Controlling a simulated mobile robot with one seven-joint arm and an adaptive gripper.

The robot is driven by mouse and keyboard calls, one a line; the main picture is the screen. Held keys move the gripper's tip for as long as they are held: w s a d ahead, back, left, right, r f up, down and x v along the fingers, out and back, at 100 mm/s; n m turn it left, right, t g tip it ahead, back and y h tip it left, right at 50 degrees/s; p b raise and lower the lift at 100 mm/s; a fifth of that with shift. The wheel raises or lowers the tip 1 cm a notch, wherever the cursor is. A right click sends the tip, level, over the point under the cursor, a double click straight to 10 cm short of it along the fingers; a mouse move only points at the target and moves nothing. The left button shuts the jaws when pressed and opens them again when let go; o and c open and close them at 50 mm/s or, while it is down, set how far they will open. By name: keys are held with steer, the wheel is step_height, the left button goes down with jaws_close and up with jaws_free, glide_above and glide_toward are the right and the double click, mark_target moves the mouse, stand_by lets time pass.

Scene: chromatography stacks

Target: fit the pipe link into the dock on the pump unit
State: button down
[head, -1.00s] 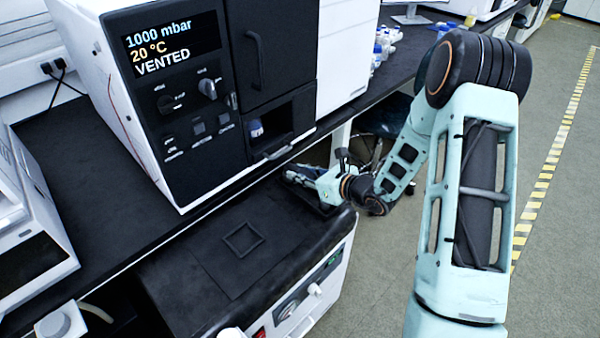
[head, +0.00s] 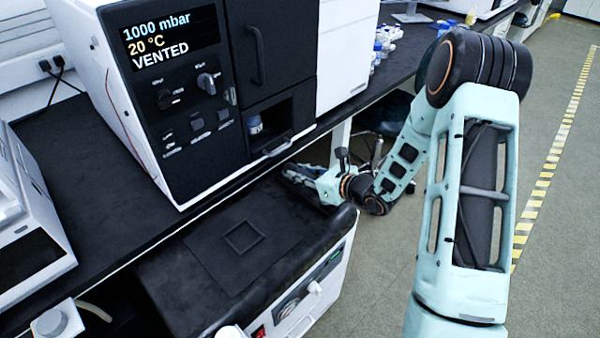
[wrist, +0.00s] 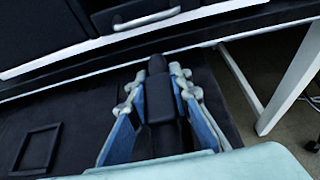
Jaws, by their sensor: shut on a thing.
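The pump unit (head: 200,262) is a white box with a black top, low in front of the bench. A thin square frame (head: 243,237), which looks like the dock, lies on its top; in the wrist view it is at the lower left (wrist: 38,148). My gripper (head: 293,172) is over the far right end of the pump unit, away from the frame. In the wrist view my gripper's blue-grey fingers (wrist: 157,82) are closed on the dark pipe link (wrist: 158,98). The link's lower end is hidden, and I cannot tell its height above the top.
A large instrument (head: 175,110) reading "VENTED" stands on the black bench (head: 75,160) beyond the pump unit. A white bench leg (wrist: 290,80) is to the right in the wrist view. Another white instrument (head: 30,215) is at the left. The pump unit's top around the frame is clear.

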steer(key=shift+f, duration=0.1)
steer(key=c, duration=1.7)
jaws_free()
steer(key=v, duration=1.2)
